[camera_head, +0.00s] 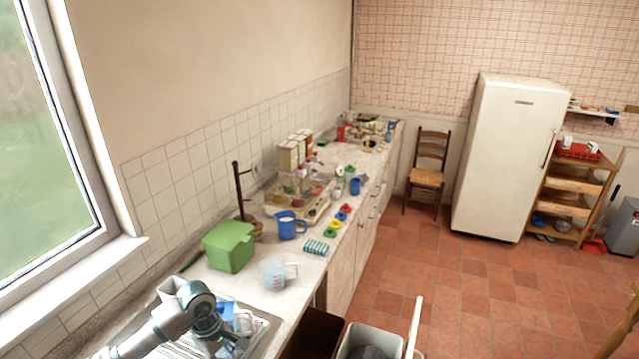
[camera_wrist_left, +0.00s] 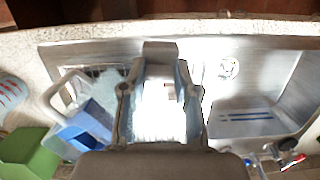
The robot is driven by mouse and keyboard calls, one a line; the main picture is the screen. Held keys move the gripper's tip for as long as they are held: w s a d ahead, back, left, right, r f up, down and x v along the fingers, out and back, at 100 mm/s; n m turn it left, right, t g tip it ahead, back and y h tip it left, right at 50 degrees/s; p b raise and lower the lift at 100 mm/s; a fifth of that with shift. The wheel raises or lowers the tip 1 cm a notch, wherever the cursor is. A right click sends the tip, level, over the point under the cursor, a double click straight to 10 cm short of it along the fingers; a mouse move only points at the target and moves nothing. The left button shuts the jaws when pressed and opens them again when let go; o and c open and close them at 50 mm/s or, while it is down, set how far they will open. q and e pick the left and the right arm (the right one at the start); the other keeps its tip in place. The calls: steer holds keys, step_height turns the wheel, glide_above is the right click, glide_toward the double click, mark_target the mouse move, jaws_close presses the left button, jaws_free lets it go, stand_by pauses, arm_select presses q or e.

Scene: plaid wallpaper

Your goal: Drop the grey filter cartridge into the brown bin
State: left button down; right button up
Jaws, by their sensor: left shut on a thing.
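My left gripper (camera_head: 222,335) is over the sink at the bottom of the head view. In the left wrist view its fingers (camera_wrist_left: 160,62) are shut on a small grey block, which seems to be the grey filter cartridge (camera_wrist_left: 160,50). The cartridge cannot be made out in the head view. The brown bin (camera_head: 312,335) stands below the counter's front edge, to the right of the gripper, partly cut off by the frame; its inside is dark. My right gripper is not in view.
A grey bin (camera_head: 368,338) stands right of the brown bin. Tiled floor is clear farther right.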

arm_select(q)
steer(key=d+f+m, duration=0.1)
steer(key=f+m, duration=0.1)
steer(key=m, duration=0.4)
steer(key=s+d+f+m+g+y, duration=0.1)
steer(key=d+f+m, duration=0.1)
steer(key=m, duration=0.4)
steer(key=shift+s+d+f+m+y, duration=0.15)
steer(key=shift+s+f+m+y, duration=0.15)
steer(key=shift+f, duration=0.4)
